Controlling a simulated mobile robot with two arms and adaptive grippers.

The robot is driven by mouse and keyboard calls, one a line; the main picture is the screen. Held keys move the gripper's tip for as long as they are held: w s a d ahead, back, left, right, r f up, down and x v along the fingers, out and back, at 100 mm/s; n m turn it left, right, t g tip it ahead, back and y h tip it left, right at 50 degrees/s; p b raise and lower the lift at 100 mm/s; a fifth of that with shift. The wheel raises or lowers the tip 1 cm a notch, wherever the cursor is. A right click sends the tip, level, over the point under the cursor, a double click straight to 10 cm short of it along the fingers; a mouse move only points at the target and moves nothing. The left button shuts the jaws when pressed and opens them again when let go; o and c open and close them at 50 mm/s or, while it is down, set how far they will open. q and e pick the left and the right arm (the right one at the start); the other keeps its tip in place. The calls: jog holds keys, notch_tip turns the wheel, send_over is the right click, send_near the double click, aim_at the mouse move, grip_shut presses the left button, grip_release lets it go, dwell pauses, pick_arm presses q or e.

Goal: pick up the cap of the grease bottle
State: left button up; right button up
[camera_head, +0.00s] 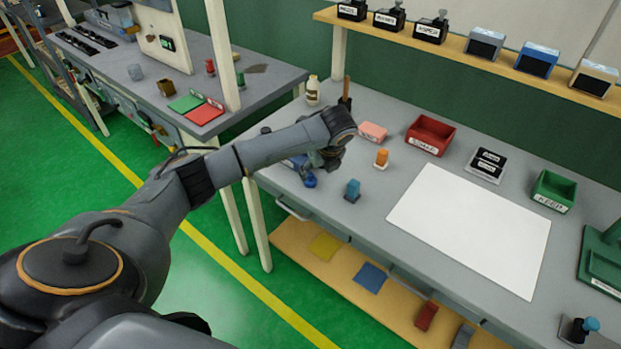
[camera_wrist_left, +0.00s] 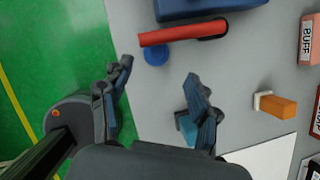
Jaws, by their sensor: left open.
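A round blue cap-like piece (camera_wrist_left: 156,53) lies on the grey table in the left wrist view. It is beside a red cylinder (camera_wrist_left: 178,35) with a dark end. I cannot tell for certain that it belongs to a grease bottle. My left gripper (camera_wrist_left: 160,78) is open and empty above the table's front edge, its two fingers apart, with the blue piece beyond the gap between them. A white bottle (camera_head: 313,92) stands upright at the table's back left. My right gripper is not in view.
A teal block (camera_head: 353,190) stands close to one finger in the left wrist view (camera_wrist_left: 187,128). An orange-topped piece (camera_head: 381,158), a pink box (camera_head: 373,132), a red bin (camera_head: 430,136) and a white sheet (camera_head: 470,230) are farther right. A blue object (camera_wrist_left: 210,8) lies beyond the red cylinder.

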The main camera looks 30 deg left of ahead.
aim_at(312, 182)
pick_arm(q)
jog(key=x, duration=0.1)
jog(key=p+x, duration=0.1)
jog(key=x, duration=0.3)
jog(key=shift+s, duration=0.35)
jog(key=c, duration=0.9)
